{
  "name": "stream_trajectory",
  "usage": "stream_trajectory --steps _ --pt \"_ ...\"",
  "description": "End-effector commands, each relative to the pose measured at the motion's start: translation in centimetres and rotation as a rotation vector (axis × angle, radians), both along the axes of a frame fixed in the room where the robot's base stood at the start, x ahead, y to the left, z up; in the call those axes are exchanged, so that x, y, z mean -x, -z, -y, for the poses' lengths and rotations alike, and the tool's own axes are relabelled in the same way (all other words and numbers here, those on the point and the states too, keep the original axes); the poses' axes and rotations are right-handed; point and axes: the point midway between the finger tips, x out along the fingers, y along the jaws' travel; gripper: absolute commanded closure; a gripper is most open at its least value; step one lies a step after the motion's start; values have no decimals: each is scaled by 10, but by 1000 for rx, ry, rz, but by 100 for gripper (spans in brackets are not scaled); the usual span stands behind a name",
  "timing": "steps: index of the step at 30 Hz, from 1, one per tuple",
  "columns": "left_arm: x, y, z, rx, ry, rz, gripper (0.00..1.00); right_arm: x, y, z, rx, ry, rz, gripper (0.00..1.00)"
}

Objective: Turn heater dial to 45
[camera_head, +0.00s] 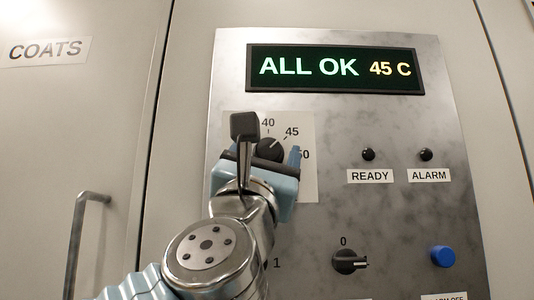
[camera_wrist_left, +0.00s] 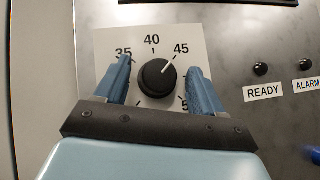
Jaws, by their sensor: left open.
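The heater dial (camera_head: 270,150) is a round black knob on a white scale plate. In the left wrist view the dial (camera_wrist_left: 157,78) has a white pointer line aimed at the 45 mark. My left gripper (camera_wrist_left: 160,82) is open, with one blue finger on each side of the dial and a gap on both sides. In the head view my left gripper (camera_head: 268,150) covers the lower left part of the scale. The display (camera_head: 332,68) reads "ALL OK 45 C". My right gripper is in neither view.
The metal panel (camera_head: 330,120) also bears dark READY (camera_head: 368,154) and ALARM (camera_head: 426,155) lamps, a black rotary switch (camera_head: 350,262) below and a blue button (camera_head: 443,256). A COATS door (camera_head: 110,130) with a metal handle (camera_head: 78,235) is at the left.

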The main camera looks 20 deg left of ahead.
Motion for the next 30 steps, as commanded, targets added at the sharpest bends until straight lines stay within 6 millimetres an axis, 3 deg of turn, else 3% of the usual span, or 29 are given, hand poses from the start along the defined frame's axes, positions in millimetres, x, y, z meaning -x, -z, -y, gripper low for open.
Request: stream_trajectory --steps 5,18,24,30 --pt "11 13 0 0 2 1 31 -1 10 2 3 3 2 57" --pt "84 82 2 -1 1 1 31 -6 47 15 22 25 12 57" --pt "99 94 3 -1 1 0 31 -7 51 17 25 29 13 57" --pt "101 95 3 0 0 0 31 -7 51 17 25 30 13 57"
